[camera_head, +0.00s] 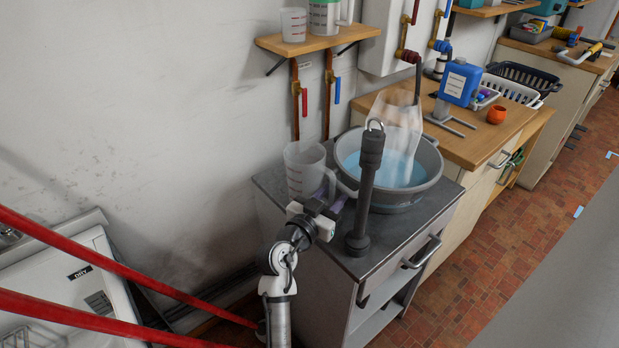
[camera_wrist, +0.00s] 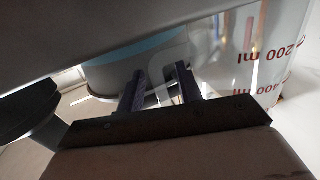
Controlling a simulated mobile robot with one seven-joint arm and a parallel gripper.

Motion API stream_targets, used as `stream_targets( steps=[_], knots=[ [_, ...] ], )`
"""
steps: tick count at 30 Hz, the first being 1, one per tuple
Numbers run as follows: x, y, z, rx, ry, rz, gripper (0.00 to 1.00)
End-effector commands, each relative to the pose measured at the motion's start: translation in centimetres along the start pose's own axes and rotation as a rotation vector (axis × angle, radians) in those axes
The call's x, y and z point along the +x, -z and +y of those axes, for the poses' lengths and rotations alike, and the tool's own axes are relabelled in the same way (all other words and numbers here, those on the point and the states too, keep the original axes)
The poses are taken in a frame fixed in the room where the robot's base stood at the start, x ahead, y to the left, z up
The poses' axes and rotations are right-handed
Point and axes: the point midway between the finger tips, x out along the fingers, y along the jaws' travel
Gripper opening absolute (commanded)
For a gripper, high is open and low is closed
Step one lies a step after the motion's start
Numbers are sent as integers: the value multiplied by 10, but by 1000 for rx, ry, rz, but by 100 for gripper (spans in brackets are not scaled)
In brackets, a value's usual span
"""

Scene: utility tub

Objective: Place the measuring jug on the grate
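The clear measuring jug (camera_head: 303,168) stands upright on the grey metal counter top, left of the basin. In the wrist view its wall with red volume marks (camera_wrist: 262,50) fills the right side. My gripper (camera_head: 328,198) is at the jug's right side, by the handle. In the wrist view the two dark fingers (camera_wrist: 160,82) stand apart, with the pale, see-through handle (camera_wrist: 158,72) seemingly between them. I cannot tell whether they touch it. Wire bars that look like a grate (camera_head: 32,336) show at the lower left, partly cut off by the picture edge.
A grey basin (camera_head: 425,160) of blue water stands right of the jug, with a dark upright post (camera_head: 367,190) in front. A wooden shelf (camera_head: 318,40) holds containers above. Two red bars (camera_head: 110,265) cross the lower left, before a white tub (camera_head: 75,290).

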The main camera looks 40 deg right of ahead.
Motion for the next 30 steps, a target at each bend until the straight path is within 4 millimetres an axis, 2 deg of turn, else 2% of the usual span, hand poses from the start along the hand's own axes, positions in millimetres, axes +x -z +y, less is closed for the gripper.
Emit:
stream_targets(
  steps=[6, 15, 30],
  knots=[
    [1, -1, 0, 0, 1, 0, 35],
    [1, -1, 0, 0, 1, 0, 0],
    [1, 2, 0, 3, 1, 2, 0]
  ],
)
